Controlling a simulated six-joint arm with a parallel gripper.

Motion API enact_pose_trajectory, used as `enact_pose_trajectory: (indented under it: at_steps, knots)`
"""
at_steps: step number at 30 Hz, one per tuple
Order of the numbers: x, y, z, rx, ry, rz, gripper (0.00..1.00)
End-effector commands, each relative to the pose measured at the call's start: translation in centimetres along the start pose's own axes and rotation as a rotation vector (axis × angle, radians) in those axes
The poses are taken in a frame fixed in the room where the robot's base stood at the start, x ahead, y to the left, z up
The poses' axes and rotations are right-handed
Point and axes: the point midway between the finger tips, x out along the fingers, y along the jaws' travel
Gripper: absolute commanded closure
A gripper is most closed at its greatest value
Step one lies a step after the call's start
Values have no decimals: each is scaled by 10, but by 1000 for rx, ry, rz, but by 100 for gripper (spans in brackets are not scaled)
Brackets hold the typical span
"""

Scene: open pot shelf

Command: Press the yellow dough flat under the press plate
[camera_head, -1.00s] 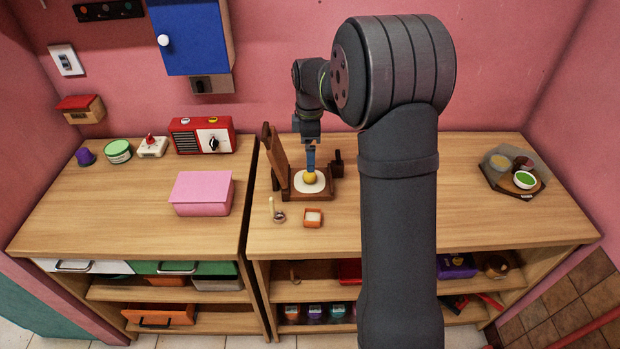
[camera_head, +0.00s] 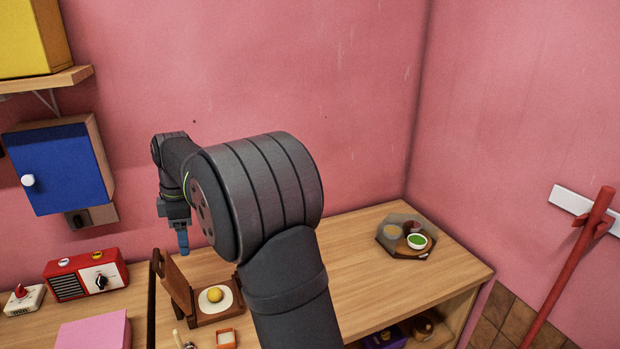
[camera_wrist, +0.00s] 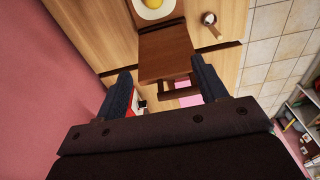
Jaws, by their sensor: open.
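The yellow dough (camera_head: 215,295) is a rounded lump on a white round sheet (camera_head: 207,306) on the wooden press base (camera_head: 222,318). The brown press plate (camera_head: 176,286) stands raised and tilted at the left side of the base, clear of the dough. My gripper (camera_head: 184,250) is up in the air above the raised plate, apart from it, and empty. In the wrist view, my gripper (camera_wrist: 160,66) has its fingers spread wide, with the press plate (camera_wrist: 165,48) beyond them. The dough (camera_wrist: 153,3) is partly cut off at that view's top edge.
A small orange box (camera_head: 227,339) and a whisk-like tool (camera_head: 180,340) are in front of the press. A red radio (camera_head: 85,279) and a pink box (camera_head: 93,331) are to the left. A tray of bowls (camera_head: 405,237) is far right. The counter between press and tray looks clear.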

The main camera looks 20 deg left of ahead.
Motion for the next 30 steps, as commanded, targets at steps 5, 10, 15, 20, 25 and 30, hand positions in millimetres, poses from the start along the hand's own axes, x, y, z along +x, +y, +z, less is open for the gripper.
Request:
enact_pose_trajectory:
  at_steps: [5, 10, 15, 20, 25, 30]
  knots:
    - [-51, -11, -86, -9, 166, 1, 71]
    - [-56, -17, -108, -9, 210, -10, 100]
    - [-27, -17, -112, -9, 207, -13, 100]
    - [7, -18, -120, -9, 207, -12, 100]
    - [38, -17, -123, -7, 207, -10, 100]
    - [31, -17, -97, -5, 208, -7, 100]
